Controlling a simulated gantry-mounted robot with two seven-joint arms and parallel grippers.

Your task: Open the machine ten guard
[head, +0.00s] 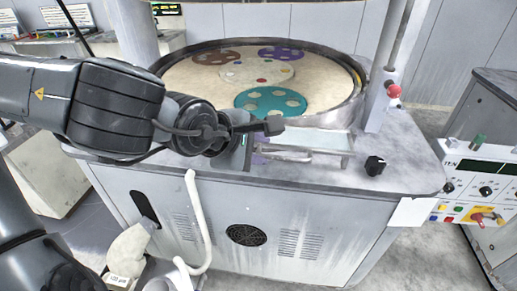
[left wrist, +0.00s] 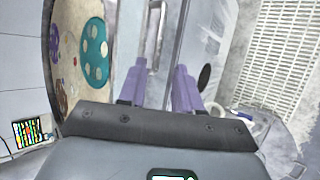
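A grey polishing machine (head: 290,220) stands in the middle of the head view, with a round basin and platen (head: 200,76) on top. A pale, see-through panel (head: 325,140), which looks like the guard, is at the basin's front, with a silver bar handle (head: 290,155) below it. The handle also shows in the left wrist view (left wrist: 153,35). My left gripper (head: 262,148) is at the handle's left end, partly hidden by its own wrist. In the left wrist view its purple fingers (left wrist: 161,68) are apart and empty, with the handle beyond their tips. My right gripper is not in view.
A control panel marked TEN (head: 480,185) with a red switch is at the right. A black knob (head: 375,166) stands on the machine's front right top, and a red button (head: 393,91) on a post behind it. A white hose (head: 196,220) hangs at the front.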

